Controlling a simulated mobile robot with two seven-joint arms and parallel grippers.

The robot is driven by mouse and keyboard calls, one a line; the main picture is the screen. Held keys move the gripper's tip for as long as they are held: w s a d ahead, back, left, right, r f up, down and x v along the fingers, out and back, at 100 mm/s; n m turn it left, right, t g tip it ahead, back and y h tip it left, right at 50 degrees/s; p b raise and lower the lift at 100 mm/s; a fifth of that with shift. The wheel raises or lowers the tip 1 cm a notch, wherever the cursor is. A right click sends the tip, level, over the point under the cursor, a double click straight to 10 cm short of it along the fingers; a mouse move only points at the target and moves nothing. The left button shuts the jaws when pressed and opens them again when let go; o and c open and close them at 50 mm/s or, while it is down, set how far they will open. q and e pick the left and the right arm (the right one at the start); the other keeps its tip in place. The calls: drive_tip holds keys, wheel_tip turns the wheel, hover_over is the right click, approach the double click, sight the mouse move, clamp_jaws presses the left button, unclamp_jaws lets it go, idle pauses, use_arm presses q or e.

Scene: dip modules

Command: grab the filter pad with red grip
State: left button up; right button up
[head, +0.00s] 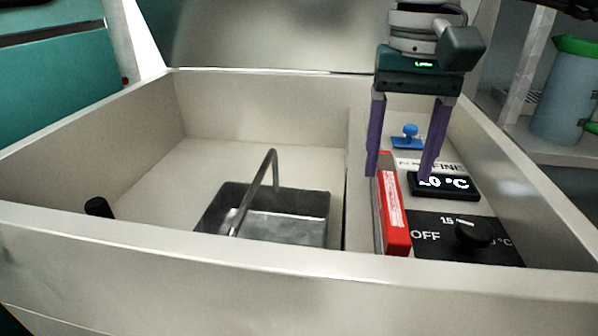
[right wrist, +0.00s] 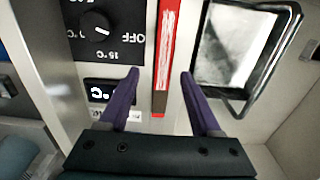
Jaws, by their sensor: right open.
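The filter pad with red grip (head: 395,215) stands as a narrow upright slab along the divider, at the left edge of the control panel. Its red face carries a white printed label. In the right wrist view, the red pad (right wrist: 168,50) runs lengthwise between the two fingers, with gaps on both sides. My right gripper (head: 398,177) is open, its purple fingers pointing down near the pad's far end. In the right wrist view the open fingertips (right wrist: 161,74) show nothing gripped. Whether they reach below the pad's top is unclear. My left gripper is out of view.
A metal basket with a raised handle (head: 271,180) sits left of the divider. Right of the pad are a black dial (head: 473,233), a temperature display (head: 444,186) and a blue knob (head: 409,131). High tub walls (head: 200,255) surround everything. The tub floor's left side is mostly clear.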

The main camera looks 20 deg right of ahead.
sight(391, 187)
drive_tip(key=f, duration=0.4)
drive_tip(key=shift+a+f, duration=0.2)
drive_tip(key=shift+f, duration=0.1)
drive_tip(key=shift+c, duration=0.2)
clamp_jaws()
idle(0.9)
